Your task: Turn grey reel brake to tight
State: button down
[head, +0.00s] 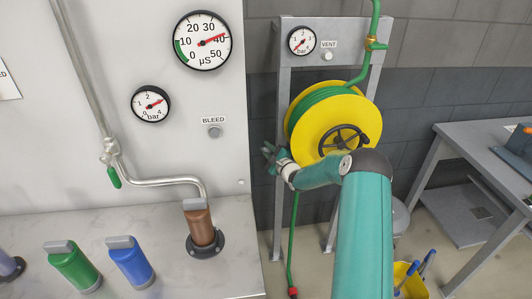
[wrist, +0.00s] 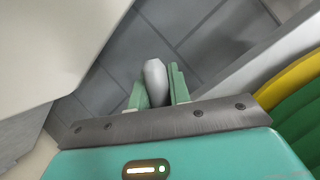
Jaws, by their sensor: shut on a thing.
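The grey reel brake shows in the wrist view as a smooth, rounded grey handle (wrist: 155,76) between the two green fingers. My gripper (wrist: 158,88) is shut on it, and its tip sticks out beyond the fingers. In the head view my gripper (head: 270,152) is at the left edge of the yellow hose reel (head: 318,137), beside the grey stand (head: 284,90). The brake cannot be made out there, and its base and any tight mark are hidden.
The white panel (head: 225,120) and its counter (head: 150,278) stand close on the left. A green hose (head: 293,245) hangs below the reel. A grey table (head: 470,140) and a yellow bucket (head: 412,287) are at the right.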

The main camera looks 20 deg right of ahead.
jog(key=shift+d+r+m, duration=0.2)
jog(key=shift+r+m, duration=0.1)
jog(key=shift+m, duration=0.3)
jog(key=c, duration=1.3)
grip_release()
jog(key=shift+s, duration=0.1)
